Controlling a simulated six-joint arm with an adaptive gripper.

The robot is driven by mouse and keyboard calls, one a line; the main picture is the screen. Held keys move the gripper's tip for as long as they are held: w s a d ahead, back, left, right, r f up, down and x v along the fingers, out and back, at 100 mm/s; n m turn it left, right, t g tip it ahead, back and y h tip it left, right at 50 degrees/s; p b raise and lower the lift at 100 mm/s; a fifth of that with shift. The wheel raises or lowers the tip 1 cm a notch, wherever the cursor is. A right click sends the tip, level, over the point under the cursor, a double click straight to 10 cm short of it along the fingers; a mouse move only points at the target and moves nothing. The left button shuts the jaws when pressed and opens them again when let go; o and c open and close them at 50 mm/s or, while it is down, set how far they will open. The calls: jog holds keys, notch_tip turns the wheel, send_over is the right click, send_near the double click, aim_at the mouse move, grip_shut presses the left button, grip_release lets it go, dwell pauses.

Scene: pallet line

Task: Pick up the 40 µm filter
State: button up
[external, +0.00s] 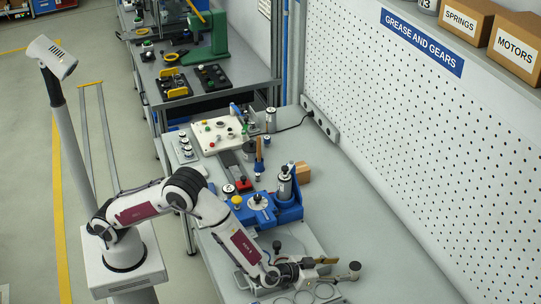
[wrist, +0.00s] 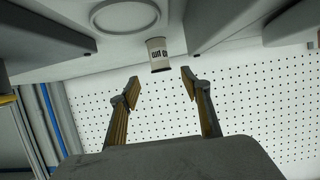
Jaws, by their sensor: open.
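A small pale cylinder with dark print (wrist: 158,54), its label too small to read for certain, appears in the wrist view just beyond and between my fingertips. It looks upside down in that view and touches neither finger. My gripper (wrist: 160,87) is open, with nothing between its fingers. In the external view my gripper (external: 333,270) is low over the near end of the bench, pointing right. I cannot clearly make out the cylinder in the external view.
Flat rings (external: 325,290) lie near my gripper. A blue fixture (external: 285,208) with metal cylinders stands behind it. A white panel with knobs (external: 215,135) is farther back. The pegboard wall (external: 420,120) bounds the right side. The bench right of the fixture (external: 355,205) is clear.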

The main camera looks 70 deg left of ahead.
aim_at(350, 269)
jog(key=shift+f, duration=0.15)
jog(key=shift+w, duration=0.1)
jog(key=shift+x, duration=1.2)
jog(key=shift+f, duration=0.1)
jog(key=shift+x, duration=2.55)
jog(key=c, duration=1)
